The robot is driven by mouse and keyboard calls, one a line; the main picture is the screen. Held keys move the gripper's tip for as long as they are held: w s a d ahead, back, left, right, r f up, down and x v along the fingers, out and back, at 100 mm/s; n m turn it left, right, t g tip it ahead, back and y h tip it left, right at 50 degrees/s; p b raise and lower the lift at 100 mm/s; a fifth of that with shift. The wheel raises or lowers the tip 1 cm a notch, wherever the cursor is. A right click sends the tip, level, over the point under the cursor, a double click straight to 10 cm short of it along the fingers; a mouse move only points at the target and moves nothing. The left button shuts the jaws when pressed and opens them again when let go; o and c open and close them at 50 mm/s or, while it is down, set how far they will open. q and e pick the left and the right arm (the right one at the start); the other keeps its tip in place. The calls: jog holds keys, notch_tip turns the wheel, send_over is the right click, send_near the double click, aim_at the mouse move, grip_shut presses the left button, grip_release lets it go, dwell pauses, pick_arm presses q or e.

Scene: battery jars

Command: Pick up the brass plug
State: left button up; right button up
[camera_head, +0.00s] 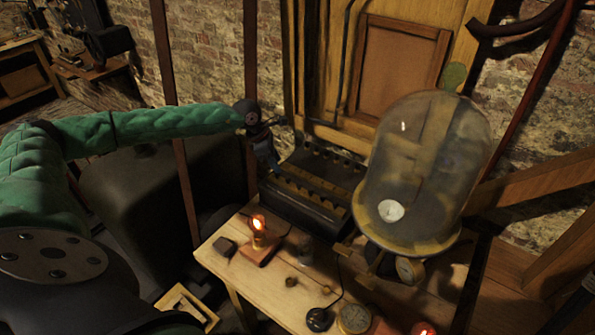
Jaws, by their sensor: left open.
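A small brass-coloured piece (291,281) lies on the wooden table, in front of the lit bulb; it may be the brass plug, but it is too small to be sure. A second tiny brass-coloured piece (326,290) lies to its right. My left gripper (274,172) is open and hangs at the left end of the dark battery box, behind the table and well apart from both small pieces. Its fingers are small and dark, and I see nothing held in them. My right gripper is not in view.
The wooden table (222,262) carries a lit bulb on a block (258,240), a large glass bell jar (430,150), a dial gauge (354,318) and a black knob with a cable (319,319). The dark battery box (305,205) stands behind. The table's left front is fairly clear.

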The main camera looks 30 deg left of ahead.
aim_at(287, 177)
pick_arm(q)
jog(key=x, duration=0.7)
jog(key=shift+d, duration=0.35)
jog(key=shift+f, duration=0.2)
grip_shut()
